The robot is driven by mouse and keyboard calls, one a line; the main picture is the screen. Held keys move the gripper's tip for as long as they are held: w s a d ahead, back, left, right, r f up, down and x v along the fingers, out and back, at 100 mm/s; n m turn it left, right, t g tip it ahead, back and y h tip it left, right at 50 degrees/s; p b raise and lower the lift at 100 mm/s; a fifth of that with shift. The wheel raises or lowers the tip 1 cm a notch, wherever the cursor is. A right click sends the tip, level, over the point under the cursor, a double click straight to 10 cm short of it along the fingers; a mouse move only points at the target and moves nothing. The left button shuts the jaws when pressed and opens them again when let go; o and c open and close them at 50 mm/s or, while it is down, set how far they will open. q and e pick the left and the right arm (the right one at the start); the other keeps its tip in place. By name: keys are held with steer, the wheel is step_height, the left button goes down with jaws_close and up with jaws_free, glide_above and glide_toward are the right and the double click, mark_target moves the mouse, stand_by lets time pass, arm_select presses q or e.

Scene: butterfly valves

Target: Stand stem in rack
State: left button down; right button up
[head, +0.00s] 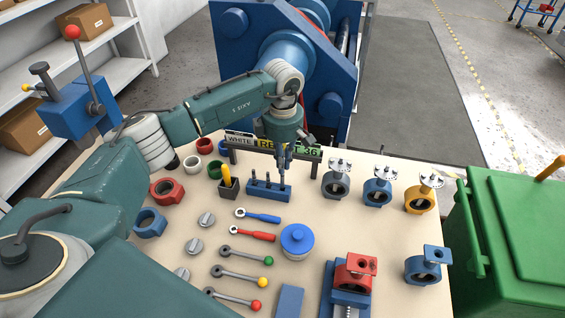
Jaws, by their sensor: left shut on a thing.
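The rack is a small blue block (265,195) on the beige table, below the sign bar. Short thin grey pieces stick up from its top. My left gripper (285,158) comes down from the arm above the rack's right end and is shut on a stem. The stem is mostly hidden by the fingers; only a thin grey part shows between them and the rack. I cannot tell whether its lower end is inside a hole or just above it. My right gripper is out of view.
A dark cup with a yellow-handled tool (228,189) stands just left of the rack. Valve bodies with top flanges (377,192) stand to the right. Levers (240,275), a blue round pot (297,240) and a red valve in a vise (355,272) lie nearer.

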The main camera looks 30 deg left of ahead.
arm_select(q)
steer(key=shift+f, duration=0.1)
steer(key=shift+f+b, duration=0.65)
steer(key=shift+f, duration=0.25)
stand_by(0.6)
steer(key=shift+f+b, duration=0.7)
steer(key=shift+b, duration=0.05)
steer(key=shift+f+b, duration=0.45)
steer(key=shift+f, duration=0.15)
stand_by(0.3)
steer(key=c, duration=1.8)
jaws_free()
